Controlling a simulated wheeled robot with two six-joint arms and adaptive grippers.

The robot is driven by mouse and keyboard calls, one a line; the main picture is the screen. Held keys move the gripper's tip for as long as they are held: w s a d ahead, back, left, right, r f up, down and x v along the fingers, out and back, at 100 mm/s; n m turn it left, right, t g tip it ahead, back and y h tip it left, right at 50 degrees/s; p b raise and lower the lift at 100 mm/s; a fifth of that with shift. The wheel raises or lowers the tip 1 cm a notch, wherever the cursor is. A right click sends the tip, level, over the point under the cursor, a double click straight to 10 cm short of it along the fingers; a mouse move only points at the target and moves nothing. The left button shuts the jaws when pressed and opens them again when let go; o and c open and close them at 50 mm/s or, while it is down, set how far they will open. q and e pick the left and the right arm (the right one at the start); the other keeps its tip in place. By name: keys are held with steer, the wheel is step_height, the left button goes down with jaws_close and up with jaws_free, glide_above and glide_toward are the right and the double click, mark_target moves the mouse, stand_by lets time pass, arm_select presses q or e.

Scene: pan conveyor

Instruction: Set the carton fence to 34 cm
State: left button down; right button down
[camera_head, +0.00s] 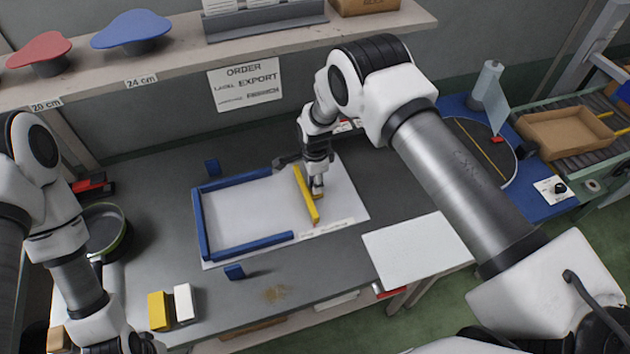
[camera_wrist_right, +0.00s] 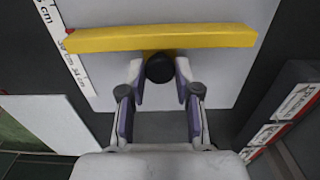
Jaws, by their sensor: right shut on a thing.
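The carton fence is a yellow bar (camera_head: 307,194) across the right part of the white board (camera_head: 345,200) inside the blue frame (camera_head: 200,225). In the right wrist view the fence (camera_wrist_right: 160,38) spans the picture, with a round dark knob (camera_wrist_right: 160,68) at its middle. My right gripper (camera_wrist_right: 160,82) is shut on that knob, its fingers on either side. A printed scale strip (camera_wrist_right: 72,60) runs under the fence's left end; a label that seems to read 34 cm is just below the bar there. The exact reading is unclear. My left gripper (camera_head: 140,343) is at the bottom left, its jaws unclear.
A pan (camera_head: 105,230) is at the left, with yellow (camera_head: 158,310) and white blocks (camera_head: 184,303) in front. A white sheet (camera_head: 415,250) lies at the front right. An open carton (camera_head: 565,135) sits on the conveyor.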

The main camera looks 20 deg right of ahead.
steer(key=shift+s+d+f, duration=0.1)
steer(key=shift+d+f, duration=0.15)
steer(key=d+b, duration=0.3)
steer(key=d, duration=0.2)
steer(key=shift+d+f, duration=0.1)
steer(key=shift+d, duration=0.6)
steer(key=c, duration=0.8)
jaws_free()
steer(key=shift+w, duration=0.2)
